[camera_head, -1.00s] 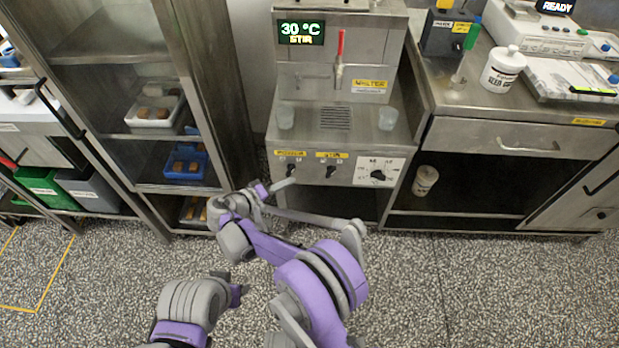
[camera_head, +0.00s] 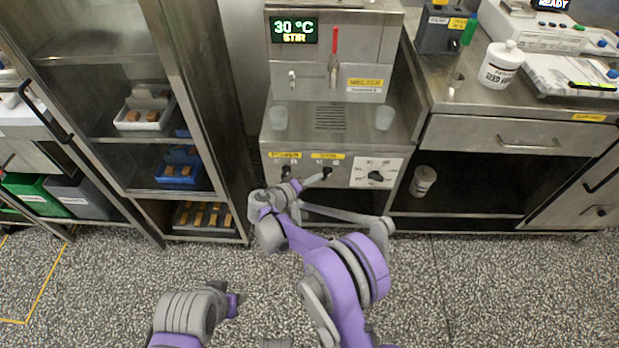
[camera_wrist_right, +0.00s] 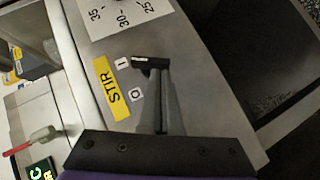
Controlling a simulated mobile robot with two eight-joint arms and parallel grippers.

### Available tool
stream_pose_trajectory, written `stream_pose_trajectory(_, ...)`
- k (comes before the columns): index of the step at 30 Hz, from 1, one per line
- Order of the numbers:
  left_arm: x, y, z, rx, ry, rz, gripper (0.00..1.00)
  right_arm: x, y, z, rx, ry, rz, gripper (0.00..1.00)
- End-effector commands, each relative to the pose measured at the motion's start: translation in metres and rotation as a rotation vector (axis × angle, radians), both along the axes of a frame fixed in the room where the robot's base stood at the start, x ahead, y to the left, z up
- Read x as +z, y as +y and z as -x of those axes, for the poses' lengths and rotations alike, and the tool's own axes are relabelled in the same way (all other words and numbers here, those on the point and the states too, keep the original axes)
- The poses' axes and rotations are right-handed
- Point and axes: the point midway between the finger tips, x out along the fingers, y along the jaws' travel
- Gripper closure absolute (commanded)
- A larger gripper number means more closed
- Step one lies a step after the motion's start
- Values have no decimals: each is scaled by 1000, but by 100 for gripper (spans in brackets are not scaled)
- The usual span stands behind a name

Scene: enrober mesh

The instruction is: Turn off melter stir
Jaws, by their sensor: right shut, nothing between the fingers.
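The melter (camera_head: 391,65) is a steel machine whose display (camera_head: 294,30) reads 30 °C and STIR. Its front panel has a black stir switch (camera_head: 327,171) under a yellow label. In the right wrist view the stir switch (camera_wrist_right: 142,61) has its white-marked end towards the I mark, with the O mark beside it. The yellow STIR label (camera_wrist_right: 112,89) is next to these marks. My right gripper (camera_wrist_right: 163,74) is shut and empty, its tips at the switch and partly covering it; whether they touch I cannot tell.
Another black switch (camera_head: 286,172) is left of the stir switch, and a temperature dial (camera_head: 376,176) is right of it. Two cups (camera_head: 278,118) stand on the melter's ledge. A steel counter (camera_head: 455,98) is at right and a rack (camera_head: 125,192) at left.

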Motion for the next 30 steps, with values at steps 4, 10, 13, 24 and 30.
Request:
stream_pose_trajectory(4,0,0,0,0,0,0,55,0,0,0,0,0,0,100)
stream_pose_trajectory(10,-1,0,0,0,0,0,55,0,0,0,0,1,6,100)
stream_pose_trajectory(13,-3,0,0,0,1,0,55,-2,1,0,1,1,24,100)
stream_pose_trajectory(24,-9,0,-1,0,3,0,55,-4,1,0,0,1,87,100)
stream_pose_trajectory(30,-12,0,-2,0,4,0,55,-6,1,0,-1,1,122,100)
